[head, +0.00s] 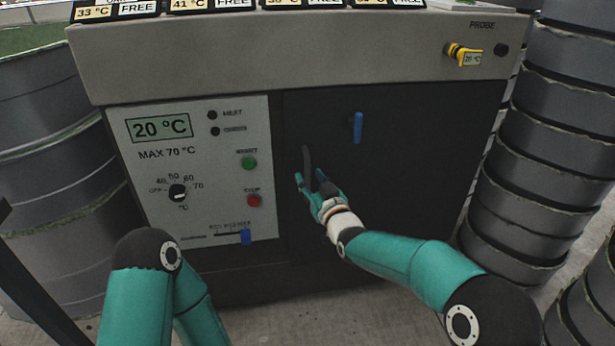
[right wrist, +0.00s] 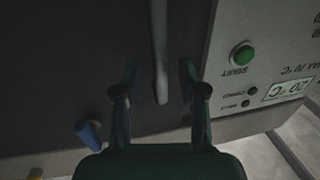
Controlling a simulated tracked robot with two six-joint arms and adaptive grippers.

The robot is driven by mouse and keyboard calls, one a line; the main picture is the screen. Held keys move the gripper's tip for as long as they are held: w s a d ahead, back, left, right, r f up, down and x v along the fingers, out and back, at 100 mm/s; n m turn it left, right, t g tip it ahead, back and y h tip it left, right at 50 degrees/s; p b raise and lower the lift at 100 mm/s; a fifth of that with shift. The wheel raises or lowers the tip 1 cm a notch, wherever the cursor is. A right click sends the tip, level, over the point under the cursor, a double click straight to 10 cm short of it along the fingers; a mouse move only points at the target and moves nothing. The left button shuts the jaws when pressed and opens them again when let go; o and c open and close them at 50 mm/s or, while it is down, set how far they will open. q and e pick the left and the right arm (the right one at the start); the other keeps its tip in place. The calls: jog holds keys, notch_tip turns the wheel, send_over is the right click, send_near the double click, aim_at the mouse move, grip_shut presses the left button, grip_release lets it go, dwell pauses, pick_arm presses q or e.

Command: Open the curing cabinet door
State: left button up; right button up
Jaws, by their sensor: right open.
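The curing cabinet (head: 300,52) stands in front of me, with a dark door (head: 430,150) on its right half. The door looks shut. A dark upright bar handle (head: 307,160) is near the door's left edge, and a blue lever (head: 358,127) stands upright to its right. My right gripper (head: 309,177) is open at the lower part of the handle. In the right wrist view the handle (right wrist: 159,45) runs between the two spread fingers (right wrist: 159,78), with a gap on each side. My left gripper is out of view; only part of that arm shows.
The control panel (head: 195,180) reads 20 °C and has a dial, a green button (head: 249,162), a red button (head: 254,200) and a blue slider (head: 246,237). A yellow-handled probe fitting (head: 463,54) is at upper right. Grey ribbed stacks (head: 550,140) stand close on the right, and grey drums (head: 50,140) on the left.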

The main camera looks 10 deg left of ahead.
jog(key=shift+x, duration=1.2)
grip_shut()
